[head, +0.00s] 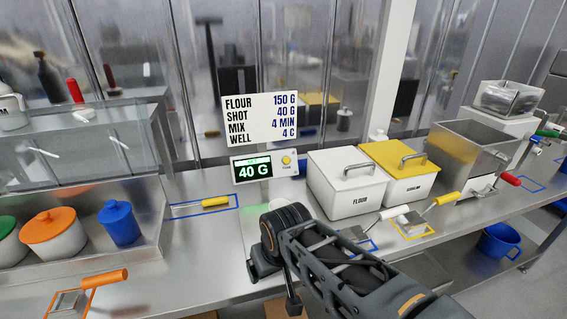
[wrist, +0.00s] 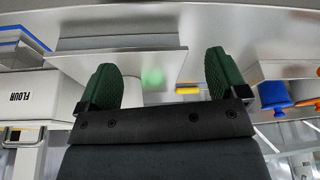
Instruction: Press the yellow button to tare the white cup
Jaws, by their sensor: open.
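The scale display (head: 263,167) stands at the back of the steel counter and reads 40 G in green. The round yellow button (head: 287,160) is on the right of its panel. In the head view my wrist is low in front of the display, apart from the button. I cannot make out the button in the wrist view.
A recipe sign (head: 262,119) is above the display. A white flour bin (head: 347,186) and a yellow-lidded bin (head: 402,173) stand to the right. Orange (head: 52,226) and blue (head: 121,223) lidded pots are at the left. A yellow-handled tool (head: 214,202) lies left of the display.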

